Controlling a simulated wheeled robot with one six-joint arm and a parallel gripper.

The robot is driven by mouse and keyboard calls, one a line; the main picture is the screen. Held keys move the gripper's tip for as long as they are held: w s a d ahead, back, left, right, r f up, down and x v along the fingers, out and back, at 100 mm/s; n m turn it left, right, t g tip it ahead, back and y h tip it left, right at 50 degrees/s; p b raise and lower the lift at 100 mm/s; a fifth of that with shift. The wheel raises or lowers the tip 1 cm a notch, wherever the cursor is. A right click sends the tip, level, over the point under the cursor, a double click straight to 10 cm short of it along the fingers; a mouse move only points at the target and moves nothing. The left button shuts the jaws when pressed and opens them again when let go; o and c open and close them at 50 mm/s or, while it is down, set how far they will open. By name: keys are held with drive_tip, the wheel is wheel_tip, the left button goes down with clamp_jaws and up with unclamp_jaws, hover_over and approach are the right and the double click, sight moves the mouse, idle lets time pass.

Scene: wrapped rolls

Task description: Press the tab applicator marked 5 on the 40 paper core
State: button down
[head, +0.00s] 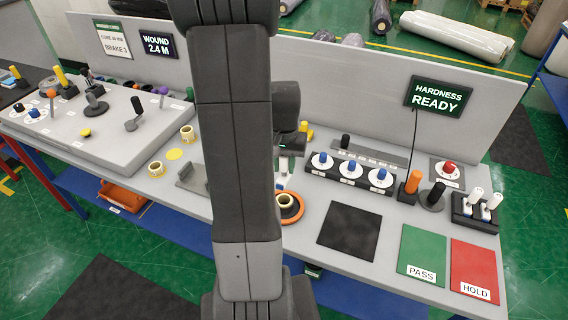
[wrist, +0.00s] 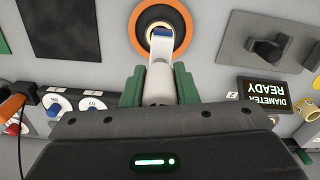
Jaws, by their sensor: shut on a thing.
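My gripper (wrist: 158,84) has its green fingers shut on a white tab applicator (wrist: 158,82) with a blue-and-white end. In the wrist view that end lies over the near rim of a cream paper core (wrist: 151,27) standing in an orange ring (wrist: 184,17); I cannot tell whether they touch. In the head view the core (head: 284,201) and orange ring (head: 298,212) show just right of my arm, which hides most of the gripper. The applicator's number and the core's size marking are not legible. Two more white-handled applicators (head: 476,196) stand in a black holder (head: 462,216) at right.
A row of blue-capped dials (head: 350,170) stands behind and right of the ring. A black mat (head: 349,231), green PASS pad (head: 424,252) and red HOLD pad (head: 474,268) lie at right. Other cream cores (head: 187,134) stand left. A HARDNESS READY sign (head: 438,96) stands behind.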

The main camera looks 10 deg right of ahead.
drive_tip(key=shift+f+b, duration=3.1)
drive_tip(key=shift+f, duration=0.7)
drive_tip(key=shift+f+b, duration=0.55)
drive_tip(key=shift+f, duration=0.1)
drive_tip(key=shift+s+f, duration=0.1)
drive_tip(key=shift+f, duration=0.05)
drive_tip(key=shift+r+p, duration=2.95)
drive_tip(key=shift+r, duration=1.2)
drive_tip(key=shift+f, duration=0.1)
